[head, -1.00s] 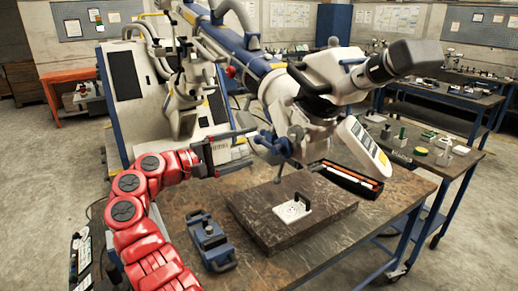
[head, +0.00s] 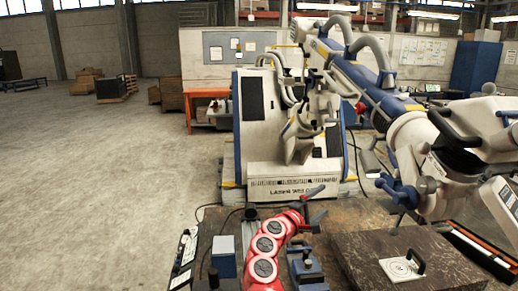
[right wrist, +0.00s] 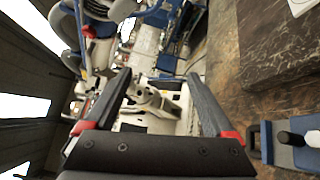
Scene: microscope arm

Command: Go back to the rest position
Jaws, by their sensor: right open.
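My right arm, with red links, rises from the bottom of the head view over the table's left part. Its right gripper (head: 316,203) is in front of the white welder cabinet (head: 290,180), left of the microscope arm (head: 365,95). In the right wrist view the two dark fingers of the right gripper (right wrist: 159,74) are spread wide, with nothing between them. The gripper touches nothing that I can see. My left gripper is not in view.
A dark stone slab (head: 357,268) with a white plate (head: 393,271) lies on the table. A blue clamp (head: 305,272) is close beside my arm. The microscope head (head: 460,150) overhangs at right. Open floor (head: 90,190) lies at left.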

